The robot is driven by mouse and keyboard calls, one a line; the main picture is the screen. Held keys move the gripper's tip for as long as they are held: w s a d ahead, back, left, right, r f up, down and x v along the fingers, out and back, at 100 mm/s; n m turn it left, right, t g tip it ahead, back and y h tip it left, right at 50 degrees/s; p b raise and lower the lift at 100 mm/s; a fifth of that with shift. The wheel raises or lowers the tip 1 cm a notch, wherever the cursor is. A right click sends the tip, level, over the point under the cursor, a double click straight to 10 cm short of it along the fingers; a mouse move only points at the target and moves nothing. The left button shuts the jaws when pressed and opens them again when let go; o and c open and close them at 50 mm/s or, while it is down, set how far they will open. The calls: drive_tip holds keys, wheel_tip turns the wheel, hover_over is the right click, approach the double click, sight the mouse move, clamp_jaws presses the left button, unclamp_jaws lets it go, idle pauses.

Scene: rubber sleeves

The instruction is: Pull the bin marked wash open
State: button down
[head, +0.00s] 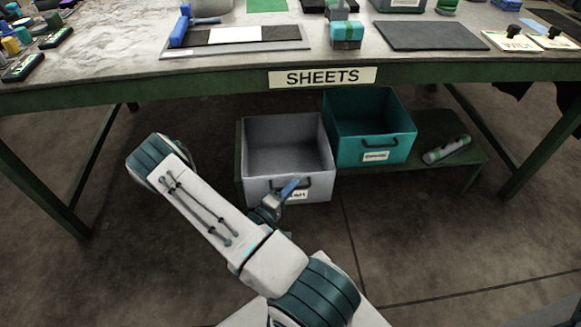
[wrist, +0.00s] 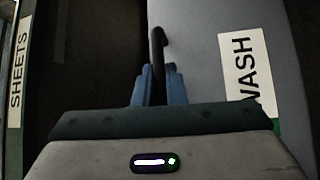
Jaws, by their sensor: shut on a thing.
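The grey bin (head: 258,187) stands open-topped on the low shelf under the table, its inside looking empty. In the wrist view its front (wrist: 200,45) carries a white label reading WASH (wrist: 243,65). My gripper (head: 287,191) is at the bin's front, partly covering the label in the head view. In the wrist view my gripper's blue fingers (wrist: 157,82) are shut on the dark handle (wrist: 157,45) of this bin. The bin's front stands farther forward than the teal bin's front and past the shelf's front edge.
A teal bin (head: 372,146) with a label too small to read stands to the right. A grey-green cylinder (head: 447,150) lies on the low shelf (head: 425,124). The table (head: 120,84) above bears a SHEETS sign (head: 322,78). The floor in front is clear.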

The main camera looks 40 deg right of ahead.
drive_tip(key=s+a, duration=0.4)
drive_tip(key=s, duration=0.3)
drive_tip(key=shift+a+p, duration=0.2)
drive_tip(key=shift+p, duration=0.25)
drive_tip(key=c, duration=1.5)
unclamp_jaws()
drive_tip(key=p+v, duration=0.2)
drive_tip(key=v, duration=1.2)
